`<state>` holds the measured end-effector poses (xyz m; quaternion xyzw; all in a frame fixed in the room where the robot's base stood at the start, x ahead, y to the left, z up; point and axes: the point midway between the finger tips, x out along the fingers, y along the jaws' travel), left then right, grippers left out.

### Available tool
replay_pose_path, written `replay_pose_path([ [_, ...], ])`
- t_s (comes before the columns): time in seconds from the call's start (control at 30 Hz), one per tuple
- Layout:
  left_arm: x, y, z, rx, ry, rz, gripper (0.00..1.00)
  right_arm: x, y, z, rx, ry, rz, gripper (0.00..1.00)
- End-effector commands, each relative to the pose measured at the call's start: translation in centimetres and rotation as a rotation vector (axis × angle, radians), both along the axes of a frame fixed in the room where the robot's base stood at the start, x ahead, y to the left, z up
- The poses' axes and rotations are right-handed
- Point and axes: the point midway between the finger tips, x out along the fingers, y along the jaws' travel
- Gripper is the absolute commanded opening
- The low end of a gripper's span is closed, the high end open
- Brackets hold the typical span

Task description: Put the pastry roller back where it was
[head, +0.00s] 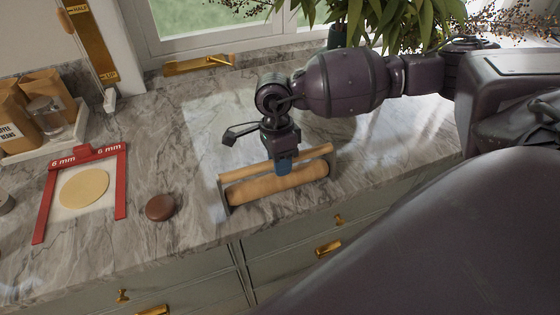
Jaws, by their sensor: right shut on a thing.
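The pastry roller (255,191) is a wooden cylinder in a frame with grey end brackets and a thin wooden bar on top. It is at the front part of the marble counter, left of the picture's lower right. My right gripper (284,168) comes down from above and is shut on the roller's top bar near its middle. The fingers hide a small part of the bar. Whether the roller touches the counter or is just above it, I cannot tell. My left gripper is not in view.
On the marble counter (180,120), a red frame marked 6 mm (122,180) surrounds a flat dough disc (84,188). A brown round disc (160,207) lies left of the roller. Paper bags (48,88) and a glass jar (46,115) stand far left. A plant (375,20) is behind my arm.

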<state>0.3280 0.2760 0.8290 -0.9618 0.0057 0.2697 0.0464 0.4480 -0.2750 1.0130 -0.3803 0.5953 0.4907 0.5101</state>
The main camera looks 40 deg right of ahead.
Motion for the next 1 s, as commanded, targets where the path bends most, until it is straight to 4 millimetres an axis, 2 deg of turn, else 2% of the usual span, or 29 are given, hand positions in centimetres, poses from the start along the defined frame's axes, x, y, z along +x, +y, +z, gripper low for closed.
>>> replay_pose_path([
  [0.23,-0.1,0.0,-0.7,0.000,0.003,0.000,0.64,-0.1,0.0,-0.8,0.000,0.002,0.000,0.00],
  [0.27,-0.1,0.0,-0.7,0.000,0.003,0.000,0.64,-0.2,0.0,-0.9,0.000,0.004,0.000,0.26],
  [0.4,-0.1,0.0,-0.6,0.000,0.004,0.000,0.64,-0.1,0.0,-0.8,0.000,0.004,0.000,0.47],
  [0.43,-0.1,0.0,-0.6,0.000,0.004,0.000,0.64,-0.1,0.0,-0.7,0.000,0.003,0.000,0.49],
  [0.77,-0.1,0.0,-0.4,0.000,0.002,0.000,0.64,0.0,0.0,-0.4,0.000,0.001,0.000,0.49],
  [0.9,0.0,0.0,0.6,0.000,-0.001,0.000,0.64,0.0,0.0,0.6,0.000,0.000,0.000,0.49],
  [1.0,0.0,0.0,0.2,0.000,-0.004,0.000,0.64,0.4,-0.1,2.0,-0.001,-0.003,0.000,0.49],
])
